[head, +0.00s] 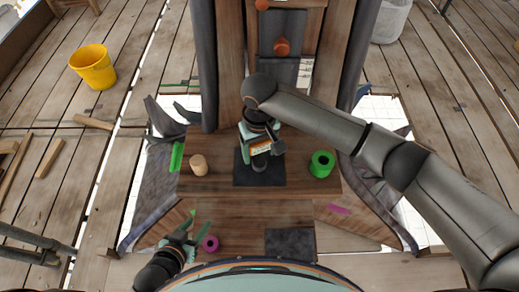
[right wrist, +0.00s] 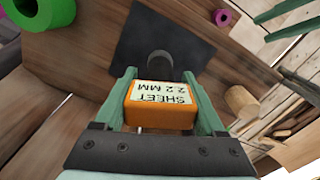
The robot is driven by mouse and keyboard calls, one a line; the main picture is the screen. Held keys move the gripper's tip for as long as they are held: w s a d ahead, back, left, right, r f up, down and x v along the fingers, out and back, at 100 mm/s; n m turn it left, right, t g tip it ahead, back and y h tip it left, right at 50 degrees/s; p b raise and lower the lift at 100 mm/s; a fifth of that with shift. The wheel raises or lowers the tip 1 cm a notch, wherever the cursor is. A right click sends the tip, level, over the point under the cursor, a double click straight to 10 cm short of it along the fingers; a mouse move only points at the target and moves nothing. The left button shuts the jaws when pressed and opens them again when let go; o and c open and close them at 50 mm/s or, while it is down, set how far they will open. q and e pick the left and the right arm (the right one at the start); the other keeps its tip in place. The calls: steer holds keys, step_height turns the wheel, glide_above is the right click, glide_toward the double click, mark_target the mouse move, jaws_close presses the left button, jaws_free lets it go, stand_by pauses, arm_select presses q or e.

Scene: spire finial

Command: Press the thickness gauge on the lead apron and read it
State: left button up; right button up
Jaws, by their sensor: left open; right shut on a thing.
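My right gripper (head: 261,150) is shut on the orange thickness gauge (right wrist: 160,118), above the wooden block. The gauge's pale display reads "SHEET 2.2 MM", upside down in the right wrist view. A dark grey square sheet, apparently the lead apron (head: 243,178), lies flat on the block under the gauge; it also shows in the right wrist view (right wrist: 140,40). A dark round stub (right wrist: 160,65) stands out past the gauge over the sheet; I cannot tell whether it touches. My left gripper (head: 187,237) is open and empty, at the lower left.
A green ring (head: 322,164) stands right of the sheet, a wooden cylinder (head: 198,165) left of it. A purple ring (head: 210,243) and another dark sheet (head: 291,243) lie nearer me. A yellow bucket (head: 93,67) stands on the planks. An orange plumb-like piece (head: 282,46) is farther back.

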steer(key=shift+s+f, duration=0.1)
step_height(320, 180, up, 3)
steer(key=p, duration=0.3)
steer(key=shift+f, duration=0.1)
steer(key=shift+r, duration=1.15)
steer(key=shift+f, duration=0.2)
steer(key=shift+f+b, duration=0.5)
steer(key=shift+f, duration=1.6)
steer(key=o, duration=1.5)
step_height(320, 180, up, 12)
steer(key=shift+r, duration=0.25)
